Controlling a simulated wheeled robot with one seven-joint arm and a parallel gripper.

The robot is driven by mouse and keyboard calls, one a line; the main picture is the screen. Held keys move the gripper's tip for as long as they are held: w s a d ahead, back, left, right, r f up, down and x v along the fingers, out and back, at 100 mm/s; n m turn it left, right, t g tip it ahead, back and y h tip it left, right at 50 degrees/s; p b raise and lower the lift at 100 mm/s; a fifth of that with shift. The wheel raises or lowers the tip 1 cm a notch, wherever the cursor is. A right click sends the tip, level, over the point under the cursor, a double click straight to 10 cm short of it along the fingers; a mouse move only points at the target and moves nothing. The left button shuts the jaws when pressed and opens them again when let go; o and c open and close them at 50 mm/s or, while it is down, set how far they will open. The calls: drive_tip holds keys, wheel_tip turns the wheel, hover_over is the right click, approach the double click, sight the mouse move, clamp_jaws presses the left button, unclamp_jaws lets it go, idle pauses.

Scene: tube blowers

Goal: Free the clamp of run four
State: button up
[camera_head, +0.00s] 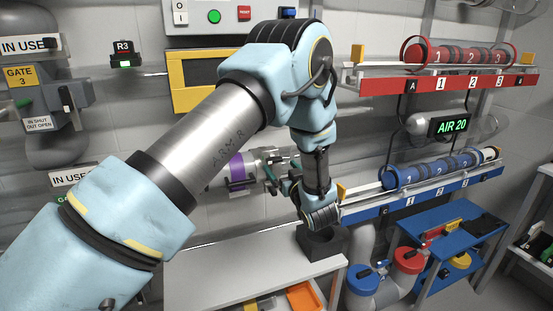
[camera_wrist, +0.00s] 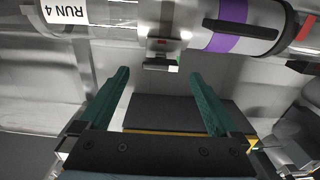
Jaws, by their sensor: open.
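The run four tube crosses the top of the wrist view, with a "RUN 4" label (camera_wrist: 65,12) at left and a purple band (camera_wrist: 229,25) at right. My gripper (camera_wrist: 158,76) is open and empty. Its two green fingers point toward the clamp, one on each side in the picture, apart from it. In the head view my gripper (camera_head: 269,174) is beside the tube, right of the purple band (camera_head: 238,168); my arm hides part of the tube there.
A white bench (camera_head: 225,272) stands below, with a dark box (camera_head: 320,241) at its right end. A blue rack (camera_head: 415,195) and a red rack (camera_head: 440,84) hold carriers at right. A blue table (camera_head: 455,240) stands lower right. Other tubes run along the wall.

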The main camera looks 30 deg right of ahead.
sight(276, 162)
drive_tip(key=shift+w+d+p, duration=0.15)
drive_tip(key=shift+w+p, duration=0.15)
drive_tip(key=shift+w, duration=0.8)
drive_tip(key=shift+w+d+p, duration=0.1)
drive_tip(key=shift+w+p, duration=0.15)
drive_tip(key=shift+w, duration=0.8)
drive_tip(key=c, duration=1.4)
